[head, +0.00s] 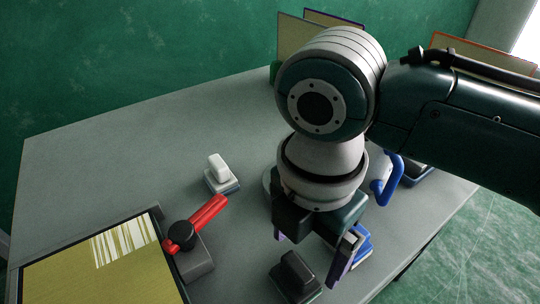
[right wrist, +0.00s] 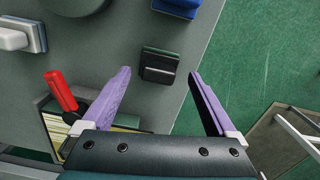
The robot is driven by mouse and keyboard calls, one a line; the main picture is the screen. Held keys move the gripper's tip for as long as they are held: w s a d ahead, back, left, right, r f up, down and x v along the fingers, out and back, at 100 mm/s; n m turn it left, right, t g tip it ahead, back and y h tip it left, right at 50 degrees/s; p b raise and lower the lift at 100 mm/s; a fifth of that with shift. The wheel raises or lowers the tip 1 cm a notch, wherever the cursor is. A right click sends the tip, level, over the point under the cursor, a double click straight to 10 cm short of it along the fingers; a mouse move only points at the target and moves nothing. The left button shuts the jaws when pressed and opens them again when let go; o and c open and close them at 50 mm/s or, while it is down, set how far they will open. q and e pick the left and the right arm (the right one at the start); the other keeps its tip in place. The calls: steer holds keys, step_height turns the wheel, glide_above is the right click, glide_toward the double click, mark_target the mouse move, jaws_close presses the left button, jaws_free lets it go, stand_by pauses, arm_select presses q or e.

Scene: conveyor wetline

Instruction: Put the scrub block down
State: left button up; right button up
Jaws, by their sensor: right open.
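My right gripper (head: 312,258) is open, its two lilac fingers pointing down over the table. In the right wrist view, a black-handled block (right wrist: 160,66) shows between the fingertips, with a gap on each side. In the head view this block (head: 296,280) stands upright on the table, just in front of the gripper. A blue block (head: 358,248) is partly hidden behind the right-hand finger. A white-handled block (head: 220,174) with a blue-grey base stands farther left. The pictures do not show which one is the scrub block. My left gripper is not in view.
A red-levered clamp (head: 201,219) sits beside a yellow panel with white streaks (head: 95,268) at the front left. Panels (head: 291,34) stand at the back. A blue handle (head: 391,178) is right of my wrist. The table (head: 110,160) is clear at the left back.

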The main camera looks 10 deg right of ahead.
mark_target(302, 262)
steer(key=s+a+r+m+y+p, duration=0.1)
steer(key=s+a+r+m+y, duration=0.2)
steer(key=r, duration=0.4)
steer(key=s+d+m+t+h, duration=0.1)
steer(key=s+d+m, duration=0.3)
steer(key=m, duration=0.5)
steer(key=s+d+f+m+t+h, duration=0.1)
steer(key=s+d+m+t, duration=0.1)
steer(key=s+d+m, duration=0.3)
steer(key=d+m, duration=0.2)
steer(key=m, duration=0.2)
steer(key=shift+s+d+f+m, duration=0.2)
steer(key=shift+s+d+m, duration=0.1)
steer(key=shift+m, duration=0.1)
